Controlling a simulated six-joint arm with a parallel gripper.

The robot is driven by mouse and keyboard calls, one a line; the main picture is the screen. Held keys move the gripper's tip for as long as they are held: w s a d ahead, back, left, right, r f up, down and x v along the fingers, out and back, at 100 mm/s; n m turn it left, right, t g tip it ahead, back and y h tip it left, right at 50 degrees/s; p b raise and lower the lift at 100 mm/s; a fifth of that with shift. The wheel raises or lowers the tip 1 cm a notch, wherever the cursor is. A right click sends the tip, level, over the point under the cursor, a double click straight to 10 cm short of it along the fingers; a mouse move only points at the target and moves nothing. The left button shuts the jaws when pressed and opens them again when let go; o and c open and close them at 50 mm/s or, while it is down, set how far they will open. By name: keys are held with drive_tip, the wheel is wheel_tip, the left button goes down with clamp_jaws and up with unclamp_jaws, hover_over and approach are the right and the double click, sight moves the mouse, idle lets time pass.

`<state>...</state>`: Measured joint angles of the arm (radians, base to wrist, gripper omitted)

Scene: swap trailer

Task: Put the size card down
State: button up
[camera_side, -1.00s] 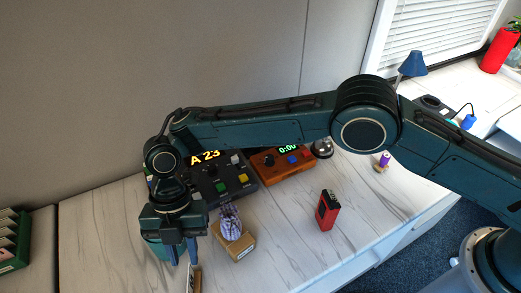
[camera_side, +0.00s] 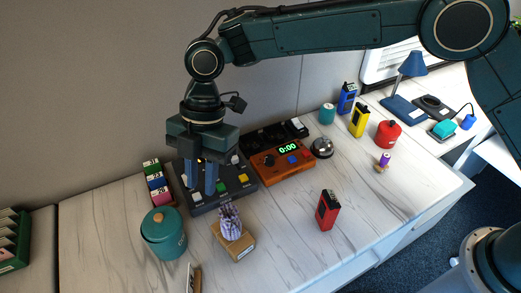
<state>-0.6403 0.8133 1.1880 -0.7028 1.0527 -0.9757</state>
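A small cream-and-brown card-like piece (camera_side: 194,279) stands at the front edge of the picture, cut off at the bottom; it looks like the size card, but I cannot read it. My gripper (camera_side: 201,190) points down over the dark button box (camera_side: 237,182), well behind and above the card piece. Its two blue-grey fingers are apart, and I see nothing between them.
A teal lidded pot (camera_side: 163,235) stands left of the cardboard box (camera_side: 234,243) with a striped purple item (camera_side: 230,222). A red device (camera_side: 327,211) stands to the right. An orange timer box (camera_side: 283,164) sits behind. The front right tabletop is clear.

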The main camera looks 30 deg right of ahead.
drive_tip(key=s+d+r+m+t, duration=0.1)
drive_tip(key=d+r+m+t, duration=0.1)
drive_tip(key=d+r+m, duration=0.7)
drive_tip(key=s+d+r+m+t, duration=0.25)
drive_tip(key=d+r, duration=0.45)
drive_tip(key=d, duration=0.6)
drive_tip(key=s+d+f+m+t+h, duration=0.2)
drive_tip(key=s+d+m+t+h, duration=0.1)
drive_tip(key=s+d+m, duration=1.1)
drive_tip(key=s+d, duration=0.4)
drive_tip(key=d, duration=0.2)
